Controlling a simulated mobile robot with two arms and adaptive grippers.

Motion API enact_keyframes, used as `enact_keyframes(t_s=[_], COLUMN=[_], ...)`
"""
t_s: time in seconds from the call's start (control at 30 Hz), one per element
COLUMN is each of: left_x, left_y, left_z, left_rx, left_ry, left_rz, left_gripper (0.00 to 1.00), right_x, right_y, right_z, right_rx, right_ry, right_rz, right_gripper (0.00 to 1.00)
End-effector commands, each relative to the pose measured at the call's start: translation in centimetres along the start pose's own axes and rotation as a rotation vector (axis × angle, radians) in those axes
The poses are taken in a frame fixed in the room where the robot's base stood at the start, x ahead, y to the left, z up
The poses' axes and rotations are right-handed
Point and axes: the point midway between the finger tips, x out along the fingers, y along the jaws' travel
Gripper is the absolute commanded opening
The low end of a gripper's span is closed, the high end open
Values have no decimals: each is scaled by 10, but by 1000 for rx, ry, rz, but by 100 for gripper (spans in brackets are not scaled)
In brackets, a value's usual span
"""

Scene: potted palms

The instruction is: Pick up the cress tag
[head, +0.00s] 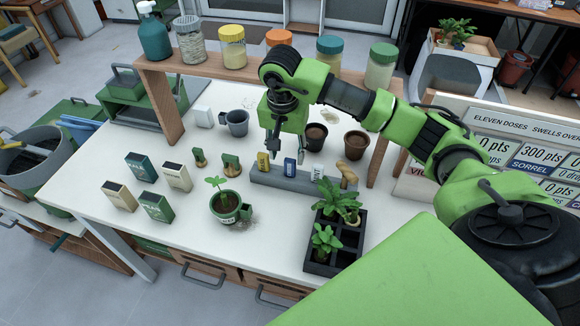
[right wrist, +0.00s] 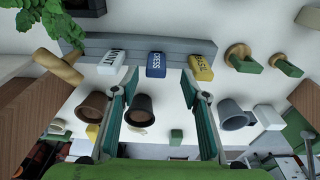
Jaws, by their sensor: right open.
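The cress tag is blue with white lettering and stands in the grey rack (head: 330,186) between a yellow tag (head: 263,161) and a white tag (head: 317,172). In the head view the cress tag (head: 290,168) is just below my right gripper (head: 286,153). In the right wrist view the cress tag (right wrist: 156,65) shows beyond the gap between the open fingertips (right wrist: 159,78). The right gripper is open and empty. The yellow tag (right wrist: 199,68) and white tag (right wrist: 112,62) flank it there. My left gripper is not in view.
A black tray (head: 332,262) with potted palms stands front right of the rack. Brown pots (head: 356,145) and a grey mug (head: 237,123) stand behind it. A green pot (head: 225,207) and seed packets (head: 156,207) are left. A wooden shelf (head: 160,75) with jars spans the back.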

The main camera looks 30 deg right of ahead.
Motion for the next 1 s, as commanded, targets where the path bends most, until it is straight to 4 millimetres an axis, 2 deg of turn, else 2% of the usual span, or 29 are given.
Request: enact_keyframes(t_s=[0.2, 0.4, 0.67, 0.7, 0.8, 0.83, 1.0], left_x=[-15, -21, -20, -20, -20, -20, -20], left_y=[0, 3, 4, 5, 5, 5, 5], left_z=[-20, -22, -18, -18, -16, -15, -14], left_rx=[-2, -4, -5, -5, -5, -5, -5], left_ry=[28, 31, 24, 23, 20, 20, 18], left_rz=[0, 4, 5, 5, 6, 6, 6], left_gripper=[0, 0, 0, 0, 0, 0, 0], right_x=[21, 47, 52, 52, 52, 52, 52], right_y=[5, 6, 6, 6, 6, 6, 6], right_z=[-3, -5, -6, -6, -6, -6, -6], right_rx=[2, 0, -1, -1, 0, 0, 0], right_ry=[-5, -3, 0, 0, 0, 0, 0], right_rz=[3, 1, 0, 0, 0, 0, 0], right_gripper=[42, 42, 42, 39, 13, 10, 10])
